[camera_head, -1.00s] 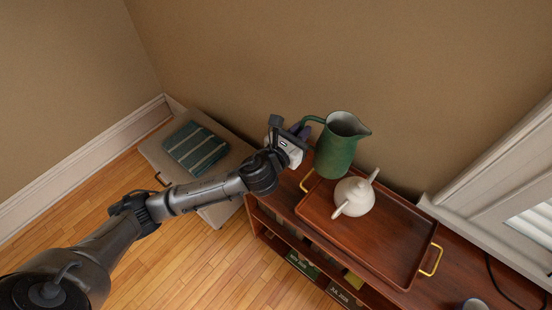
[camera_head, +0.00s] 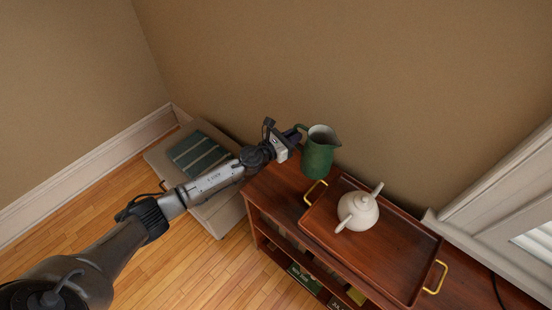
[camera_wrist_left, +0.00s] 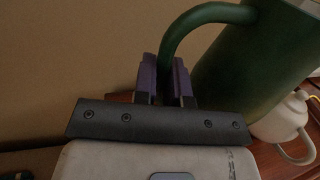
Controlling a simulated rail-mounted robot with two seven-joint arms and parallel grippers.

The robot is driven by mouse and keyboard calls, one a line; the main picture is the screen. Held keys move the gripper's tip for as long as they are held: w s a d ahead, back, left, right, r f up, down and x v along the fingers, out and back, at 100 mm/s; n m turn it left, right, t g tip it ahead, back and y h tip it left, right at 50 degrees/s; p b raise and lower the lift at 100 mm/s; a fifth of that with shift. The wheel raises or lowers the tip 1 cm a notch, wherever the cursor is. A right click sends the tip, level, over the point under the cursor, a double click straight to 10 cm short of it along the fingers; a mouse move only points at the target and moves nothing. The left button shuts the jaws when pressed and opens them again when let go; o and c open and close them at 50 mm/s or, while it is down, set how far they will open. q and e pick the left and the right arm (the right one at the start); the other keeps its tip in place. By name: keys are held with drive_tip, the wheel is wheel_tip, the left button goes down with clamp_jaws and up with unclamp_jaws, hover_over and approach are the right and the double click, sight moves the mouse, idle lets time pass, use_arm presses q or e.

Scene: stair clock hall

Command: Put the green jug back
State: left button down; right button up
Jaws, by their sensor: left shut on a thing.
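The green jug (camera_head: 318,158) is upright at the back left of the wooden cabinet top, beside the tray's left end. Its handle points left, toward my gripper. My left gripper (camera_head: 295,136) is shut on the jug's handle. In the left wrist view the two fingers (camera_wrist_left: 165,78) stand on either side of the green handle (camera_wrist_left: 205,14), with the jug body (camera_wrist_left: 255,65) to the right. I cannot tell whether the jug's base touches the cabinet top. My right gripper is not in view.
The wooden tray (camera_head: 390,258) with brass handles lies on the cabinet (camera_head: 268,190) and carries a white teapot (camera_head: 358,211). A low pale box (camera_head: 222,212) with a striped green cloth (camera_head: 198,152) stands at left. The wall is close behind the jug.

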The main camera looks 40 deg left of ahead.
use_arm(q)
drive_tip(key=s+a+f+b, duration=0.2)
drive_tip(key=a+f+b, duration=0.4)
drive_tip(key=a+f, duration=0.3)
drive_tip(key=shift+a+f+b, duration=0.3)
drive_tip(key=shift+f, duration=0.1)
drive_tip(key=shift+w, duration=0.1)
drive_tip(key=shift+f+b, duration=0.25)
drive_tip(key=shift+b, duration=0.05)
drive_tip(key=c, duration=1.2)
unclamp_jaws()
drive_tip(key=shift+o, duration=0.2)
